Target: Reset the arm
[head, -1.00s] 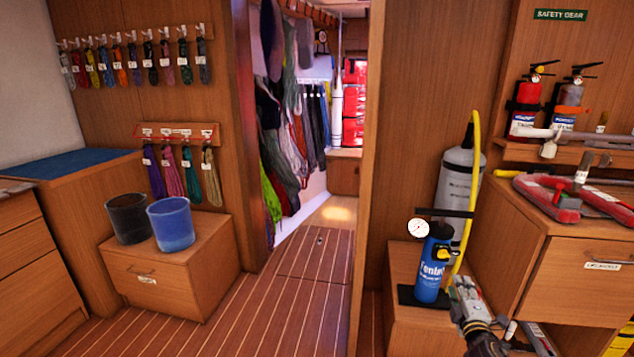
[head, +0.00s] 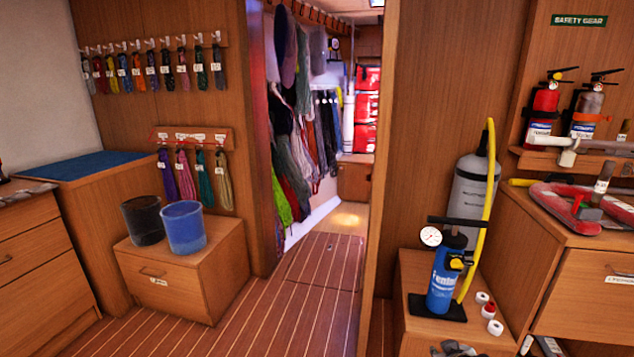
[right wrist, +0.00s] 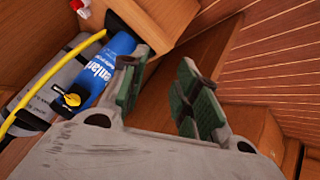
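My right gripper (right wrist: 160,88) shows in the right wrist view, its two green-padded fingers apart with nothing between them. The blue pump (right wrist: 100,75) lies beyond and left of the fingers there, apart from them. In the head view only a small grey part of my right arm (head: 455,348) shows at the bottom edge, below the pump (head: 446,275). The right fingers are hidden there. My left gripper is not in view.
A grey cylinder (head: 470,195) with a yellow hose stands behind the pump. A drawer cabinet (head: 585,290) bounds the right. Two buckets (head: 184,228) stand on a box at left. The middle floor (head: 290,310) is clear.

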